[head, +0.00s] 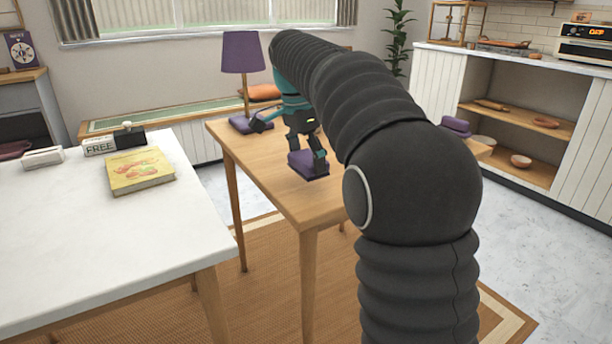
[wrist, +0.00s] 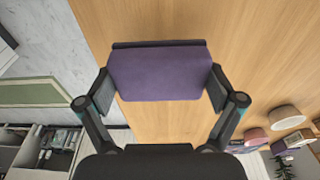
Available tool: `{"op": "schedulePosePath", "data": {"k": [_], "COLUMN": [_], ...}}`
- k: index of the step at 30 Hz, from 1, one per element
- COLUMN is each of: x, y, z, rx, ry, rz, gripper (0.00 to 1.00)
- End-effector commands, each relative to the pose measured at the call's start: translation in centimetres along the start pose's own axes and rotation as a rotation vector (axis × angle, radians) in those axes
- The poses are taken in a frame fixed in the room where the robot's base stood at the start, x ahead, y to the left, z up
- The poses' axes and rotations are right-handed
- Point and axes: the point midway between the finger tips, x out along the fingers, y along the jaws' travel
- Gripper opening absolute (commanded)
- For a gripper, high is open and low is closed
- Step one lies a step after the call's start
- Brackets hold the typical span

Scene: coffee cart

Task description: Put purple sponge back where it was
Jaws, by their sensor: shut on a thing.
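The purple sponge (head: 308,166) is a soft block with a darker edge, between the fingers of my gripper (head: 305,152). It is at the wooden table's (head: 265,165) left part, near its front edge. I cannot tell whether it touches the top or hangs just above it. In the wrist view the sponge (wrist: 160,75) spans the gap between the two fingertips of my gripper (wrist: 160,90), which is shut on it from both sides. Wood grain shows around it, with the table edge to its left.
A purple lamp (head: 242,52) stands behind my gripper on the same table. Another purple item (head: 456,125) is at the table's right end, partly behind my arm. A white table (head: 90,230) with a yellow book (head: 140,172) stands left, across a floor gap.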

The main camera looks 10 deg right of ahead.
Motion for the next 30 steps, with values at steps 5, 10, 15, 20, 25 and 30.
{"op": "schedulePosePath", "data": {"k": [5,10,15,20,25,30], "x": [1.0,3.4,4.1,4.1,4.3,4.3], "y": [-0.2,-0.1,-0.1,-0.1,-0.1,-0.1], "z": [0.3,0.7,0.8,0.8,0.8,0.8], "rx": [0.001,0.001,0.001,0.001,0.000,0.000], "ry": [0.000,0.000,0.000,0.000,0.000,0.000], "rz": [0.000,0.002,-0.001,-0.001,-0.001,0.000], "gripper": [0.55,0.55,0.55,0.55,1.00,1.00]}}
